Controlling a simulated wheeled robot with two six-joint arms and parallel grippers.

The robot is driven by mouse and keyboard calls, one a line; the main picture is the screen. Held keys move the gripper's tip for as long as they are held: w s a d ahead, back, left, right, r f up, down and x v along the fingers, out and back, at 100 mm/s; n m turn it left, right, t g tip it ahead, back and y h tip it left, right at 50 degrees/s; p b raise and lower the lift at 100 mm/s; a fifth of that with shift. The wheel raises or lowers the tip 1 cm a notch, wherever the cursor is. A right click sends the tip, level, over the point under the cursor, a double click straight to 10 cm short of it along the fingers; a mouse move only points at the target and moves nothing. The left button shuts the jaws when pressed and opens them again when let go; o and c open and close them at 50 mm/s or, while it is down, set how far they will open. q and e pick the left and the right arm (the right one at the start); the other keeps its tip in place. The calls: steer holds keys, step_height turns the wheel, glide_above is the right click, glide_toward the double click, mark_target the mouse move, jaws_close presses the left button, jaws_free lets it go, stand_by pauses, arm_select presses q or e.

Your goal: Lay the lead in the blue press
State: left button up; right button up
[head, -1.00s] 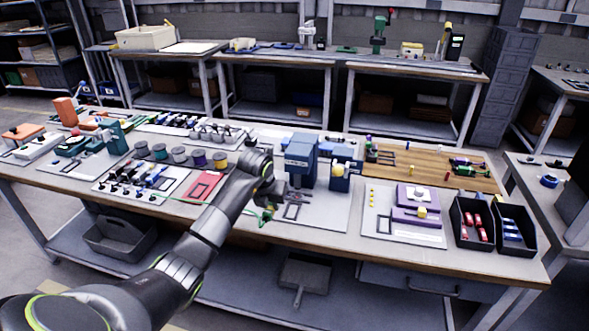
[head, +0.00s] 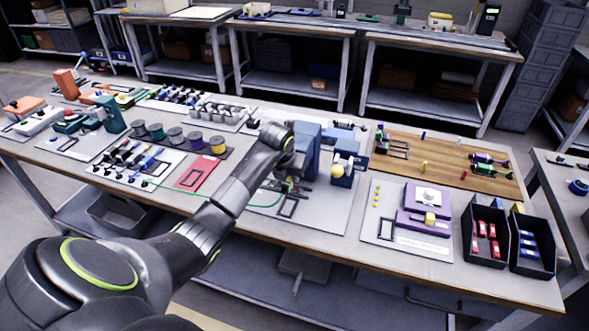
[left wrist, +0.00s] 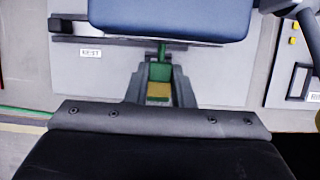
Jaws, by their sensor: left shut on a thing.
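The blue press (head: 308,140) stands on a pale board (head: 325,214) in the middle of the bench; my left arm covers part of it. In the left wrist view its blue block (left wrist: 170,18) fills the top middle. My left gripper (head: 289,188) is just in front of the press, low over the board. It is shut on a green end of the lead (left wrist: 160,72), between the fingers (left wrist: 159,88) in the left wrist view. The thin green lead (head: 172,190) trails left across the bench. Whether the held end touches the press is unclear. My right gripper is out of view.
A blue unit with a yellow part (head: 342,172) stands close right of the press. Purple blocks (head: 424,222) and black bins (head: 486,232) are farther right. Spools (head: 176,137) and a red frame (head: 194,173) lie left. A dark frame (head: 286,207) lies on the board.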

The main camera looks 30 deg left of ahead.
arm_select(q)
steer(key=shift+s+f+b, duration=0.15)
steer(key=shift+f+b, duration=0.55)
steer(key=shift+f, duration=0.15)
step_height(320, 180, down, 6)
steer(key=b, duration=0.4)
steer(key=shift+r, duration=0.2)
steer(key=shift+s+d+f, duration=0.1)
steer(key=shift+s+f, duration=0.15)
steer(key=shift+f, duration=0.05)
steer(key=shift+w+r, duration=0.15)
steer(key=shift+r, duration=0.1)
steer(key=shift+w+r+b, duration=0.2)
steer(key=shift+r+b, duration=0.05)
steer(key=shift+b, duration=0.1)
steer(key=shift+a+r, duration=0.2)
steer(key=shift+w+r, duration=0.1)
steer(key=shift+w, duration=0.05)
stand_by(0.6)
steer(key=shift+f+b, duration=0.6)
steer(key=shift+b, duration=0.15)
